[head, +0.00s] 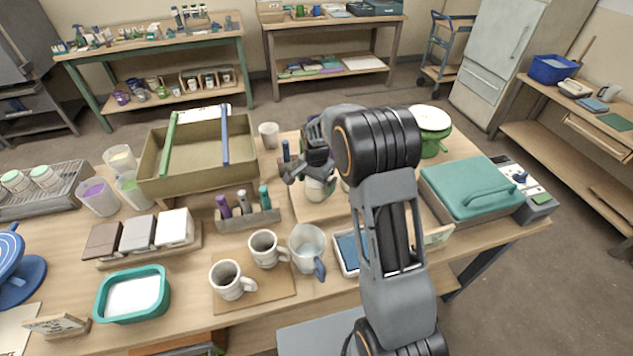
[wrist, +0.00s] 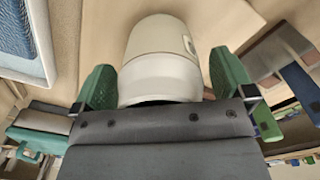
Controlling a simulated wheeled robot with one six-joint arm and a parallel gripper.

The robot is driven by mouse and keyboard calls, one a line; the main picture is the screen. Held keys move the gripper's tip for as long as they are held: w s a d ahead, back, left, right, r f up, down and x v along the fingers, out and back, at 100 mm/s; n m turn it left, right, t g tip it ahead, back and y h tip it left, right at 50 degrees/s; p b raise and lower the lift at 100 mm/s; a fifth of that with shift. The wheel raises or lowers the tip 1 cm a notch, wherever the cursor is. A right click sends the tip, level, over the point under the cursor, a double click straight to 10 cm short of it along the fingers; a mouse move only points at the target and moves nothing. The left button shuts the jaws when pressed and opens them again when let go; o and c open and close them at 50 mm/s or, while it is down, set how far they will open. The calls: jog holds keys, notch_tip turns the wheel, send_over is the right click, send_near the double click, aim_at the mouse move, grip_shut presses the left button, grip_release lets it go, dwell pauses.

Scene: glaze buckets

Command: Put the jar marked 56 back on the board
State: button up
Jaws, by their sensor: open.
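My gripper (head: 308,172) is open over the middle of the table. In the wrist view its two green fingers (wrist: 162,82) stand on either side of a pale jar (wrist: 160,55). I cannot tell whether either finger touches it. A small part of a label shows at the jar's right edge, but no number can be read. In the head view a pale jar (head: 314,191) shows just below my gripper, standing on or over a light wooden board (head: 290,209). Another pale thing beside it is mostly hidden by my arm.
A rack with coloured-handled tools (head: 263,218) stands left of the board. A glass jug (head: 307,247) and two mugs (head: 231,280) are in front. An olive tray (head: 160,182) stands behind left, a green pot (head: 431,143) behind right, and a teal-lidded box (head: 470,187) at right.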

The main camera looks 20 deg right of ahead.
notch_tip(320, 180, up, 12)
jog(key=s+r+n+t, duration=0.1)
jog(key=s+n, duration=0.4)
jog(key=s, duration=0.7)
jog(key=s+r+n+t, duration=0.2)
jog(key=s+n, duration=0.3)
jog(key=s, duration=0.6)
jog(key=shift+s+t+b, duration=0.35)
jog(key=shift+t, duration=0.05)
